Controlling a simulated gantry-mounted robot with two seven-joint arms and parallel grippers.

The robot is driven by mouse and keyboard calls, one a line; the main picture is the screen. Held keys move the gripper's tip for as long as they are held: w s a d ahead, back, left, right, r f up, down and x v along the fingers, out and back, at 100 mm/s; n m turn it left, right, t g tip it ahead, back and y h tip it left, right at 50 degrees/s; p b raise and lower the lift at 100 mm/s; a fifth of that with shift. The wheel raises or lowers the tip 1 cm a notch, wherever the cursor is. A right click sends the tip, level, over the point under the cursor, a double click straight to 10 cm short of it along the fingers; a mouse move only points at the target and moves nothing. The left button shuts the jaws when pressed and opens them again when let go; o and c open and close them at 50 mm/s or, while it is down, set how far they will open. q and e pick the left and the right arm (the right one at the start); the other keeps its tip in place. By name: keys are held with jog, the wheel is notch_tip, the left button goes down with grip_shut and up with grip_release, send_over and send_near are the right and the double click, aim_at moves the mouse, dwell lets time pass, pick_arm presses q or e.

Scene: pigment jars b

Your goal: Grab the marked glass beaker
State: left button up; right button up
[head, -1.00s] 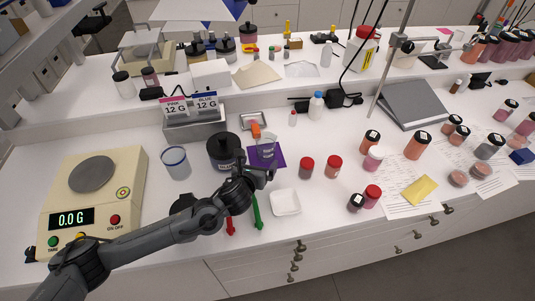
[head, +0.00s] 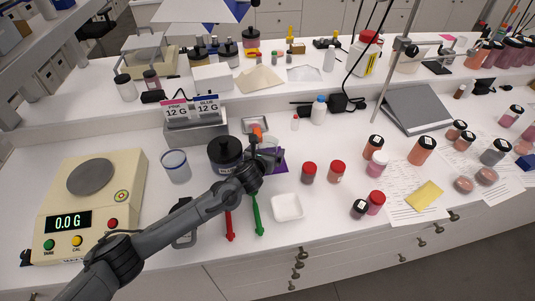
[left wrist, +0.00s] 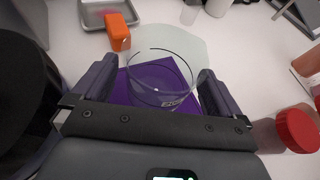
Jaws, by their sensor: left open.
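The glass beaker (left wrist: 160,82) stands on a purple mat (left wrist: 128,92) and has white marking low on its wall. In the left wrist view it is between the two fingers of my left gripper (left wrist: 155,80). The gripper is open, with one finger on each side of the beaker; I cannot tell whether either touches the glass.
A black-lidded jar (head: 226,153) stands close left of the gripper. An orange object (left wrist: 118,32) and a metal tray (left wrist: 104,12) lie behind the beaker. Red-capped jars (head: 309,173) are to the right. A white dish (head: 287,207) and red and green tools (head: 258,215) lie in front.

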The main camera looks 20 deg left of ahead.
pick_arm(q)
jog(key=shift+x, duration=0.9)
jog(key=shift+c, duration=0.2)
jog(key=c, duration=0.9)
jog(key=shift+c, duration=0.4)
jog(key=shift+r, duration=0.1)
